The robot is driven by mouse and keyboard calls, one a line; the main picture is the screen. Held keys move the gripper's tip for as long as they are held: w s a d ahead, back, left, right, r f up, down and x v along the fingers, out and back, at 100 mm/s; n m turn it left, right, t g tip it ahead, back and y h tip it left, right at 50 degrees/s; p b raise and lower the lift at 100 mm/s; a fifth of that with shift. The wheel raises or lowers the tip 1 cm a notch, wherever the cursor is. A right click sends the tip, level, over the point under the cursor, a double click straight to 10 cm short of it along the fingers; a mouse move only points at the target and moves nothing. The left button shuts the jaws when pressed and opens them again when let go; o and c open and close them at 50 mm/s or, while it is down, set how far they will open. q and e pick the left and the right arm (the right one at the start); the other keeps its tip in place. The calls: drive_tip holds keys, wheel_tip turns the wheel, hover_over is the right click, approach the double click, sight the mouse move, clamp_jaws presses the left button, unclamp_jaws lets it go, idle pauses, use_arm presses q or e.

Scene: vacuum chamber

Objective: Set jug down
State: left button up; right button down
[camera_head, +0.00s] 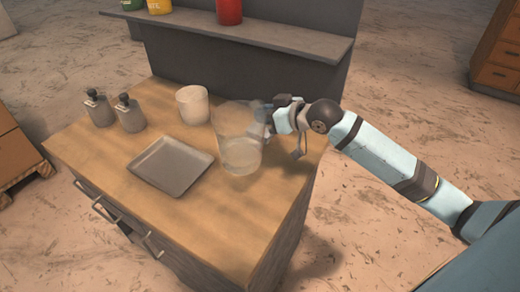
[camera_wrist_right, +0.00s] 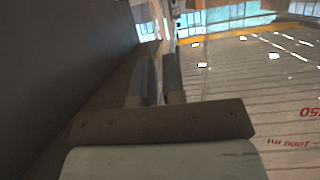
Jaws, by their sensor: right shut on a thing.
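A clear, see-through jug (camera_head: 240,150) is upright over the right part of the wooden cabinet top (camera_head: 225,225). My right gripper (camera_head: 268,115) is at the jug's right side, near its upper part, and shut on it. I cannot tell whether the jug's base touches the wood or is slightly above it. In the right wrist view the two fingers (camera_wrist_right: 158,78) are close together. The jug's clear wall with red volume marks (camera_wrist_right: 295,142) fills the right side there. My left gripper is not in view.
A grey tray (camera_head: 171,166) lies left of the jug. A whitish cup (camera_head: 193,105) stands behind the tray. Two grey bottles with dark tops (camera_head: 98,108) (camera_head: 130,113) stand at the left. A shelf (camera_head: 240,33) with coloured containers is behind. The front right top is clear.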

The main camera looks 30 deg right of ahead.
wheel_tip(320, 180, down, 12)
drive_tip(key=shift+f+b, duration=0.25)
drive_tip(key=shift+b, duration=0.05)
idle(0.3)
drive_tip(key=c, duration=1.2)
unclamp_jaws()
drive_tip(key=shift+f, duration=0.15)
drive_tip(key=shift+r, duration=0.2)
drive_tip(key=v, duration=1.2)
drive_tip(key=shift+f, duration=0.1)
